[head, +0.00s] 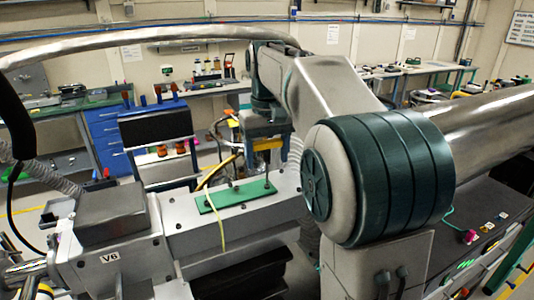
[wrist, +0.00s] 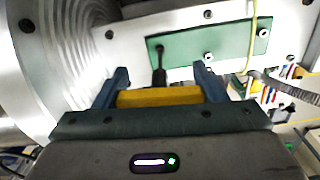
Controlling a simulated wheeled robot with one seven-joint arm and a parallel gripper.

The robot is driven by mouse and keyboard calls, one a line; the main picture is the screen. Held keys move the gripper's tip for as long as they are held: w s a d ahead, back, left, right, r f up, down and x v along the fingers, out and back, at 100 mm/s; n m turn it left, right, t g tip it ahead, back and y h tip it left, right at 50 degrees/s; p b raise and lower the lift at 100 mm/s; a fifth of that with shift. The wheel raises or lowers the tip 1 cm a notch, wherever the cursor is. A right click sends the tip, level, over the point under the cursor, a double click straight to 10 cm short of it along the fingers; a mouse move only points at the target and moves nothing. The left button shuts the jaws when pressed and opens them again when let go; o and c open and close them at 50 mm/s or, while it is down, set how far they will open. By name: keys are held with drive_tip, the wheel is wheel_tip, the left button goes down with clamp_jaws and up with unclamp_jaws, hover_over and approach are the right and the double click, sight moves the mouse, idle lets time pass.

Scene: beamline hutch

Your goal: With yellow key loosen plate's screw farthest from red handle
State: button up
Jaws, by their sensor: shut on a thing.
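My gripper (wrist: 160,92) is shut on the yellow key; in the head view it hangs above the right end of the green plate. The yellow key's handle (wrist: 158,97) lies across between the blue fingers and also shows in the head view (head: 267,143). Its dark shaft (wrist: 159,76) points at the plate's left-end screw (wrist: 160,47) in the wrist view; I cannot tell if the tip is seated. The green plate (wrist: 185,44) lies on a grey housing (head: 236,195). Other screws (wrist: 209,57) and (wrist: 263,33) show. I cannot make out a red handle.
A thin yellow cable (head: 222,230) crosses the plate's left end in the head view. A grey box marked V6 (head: 112,258) stands at the left. A ribbed metal cylinder (wrist: 45,60) is close at the left in the wrist view. Benches (head: 415,70) stand behind.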

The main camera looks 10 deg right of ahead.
drive_tip(key=shift+f+b, duration=0.4)
drive_tip(key=shift+f, duration=0.15)
idle(0.5)
idle(0.4)
drive_tip(key=n+p, duration=0.1)
drive_tip(key=n, duration=0.1)
drive_tip(key=shift+r+n, duration=0.1)
drive_tip(key=shift+n, duration=0.9)
drive_tip(key=shift+n, duration=1)
drive_tip(key=shift+d+n, duration=0.1)
drive_tip(key=shift+n, duration=1)
